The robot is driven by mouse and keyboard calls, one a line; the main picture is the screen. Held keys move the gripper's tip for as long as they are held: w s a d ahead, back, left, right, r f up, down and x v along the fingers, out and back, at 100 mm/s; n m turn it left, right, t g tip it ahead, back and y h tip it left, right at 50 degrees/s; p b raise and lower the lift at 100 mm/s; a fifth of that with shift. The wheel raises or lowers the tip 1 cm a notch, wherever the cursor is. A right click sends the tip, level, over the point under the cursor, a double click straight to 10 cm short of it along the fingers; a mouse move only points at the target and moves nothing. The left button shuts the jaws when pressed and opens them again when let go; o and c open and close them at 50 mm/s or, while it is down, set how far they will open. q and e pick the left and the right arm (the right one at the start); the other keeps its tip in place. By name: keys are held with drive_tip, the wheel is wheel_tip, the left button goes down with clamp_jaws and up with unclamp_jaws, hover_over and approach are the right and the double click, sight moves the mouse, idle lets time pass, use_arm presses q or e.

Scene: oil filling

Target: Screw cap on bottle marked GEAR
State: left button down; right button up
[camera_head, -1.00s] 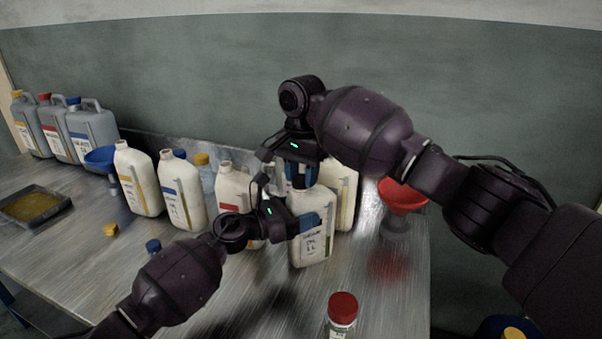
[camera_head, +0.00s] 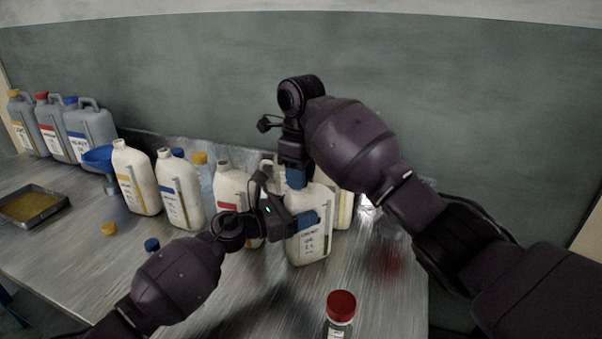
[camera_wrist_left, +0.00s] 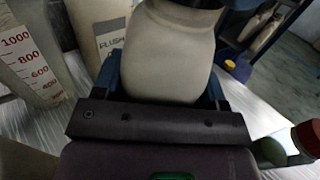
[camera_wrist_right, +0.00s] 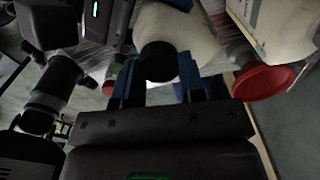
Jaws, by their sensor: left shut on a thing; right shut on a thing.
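The white bottle (camera_head: 308,243) stands at the table's right part, its small label too blurred to read surely. My left gripper (camera_head: 306,220) is shut around the bottle's upper body; the left wrist view shows the pale body (camera_wrist_left: 172,50) between the blue fingers. My right gripper (camera_head: 295,179) points down over the bottle's top. In the right wrist view its blue fingers are shut on a black cap (camera_wrist_right: 158,62) at the bottle's mouth. The thread is hidden, so I cannot tell how far the cap sits on it.
White bottles with a red label (camera_head: 230,188), a blue label (camera_head: 180,192) and a yellow label (camera_head: 135,180) stand to the left. A red-capped bottle (camera_head: 341,306) is at the front. A red funnel (camera_wrist_right: 262,82) is close beside.

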drive_tip(key=shift+m, duration=1)
drive_tip(key=o, duration=0.9)
drive_tip(key=shift+c, duration=0.3)
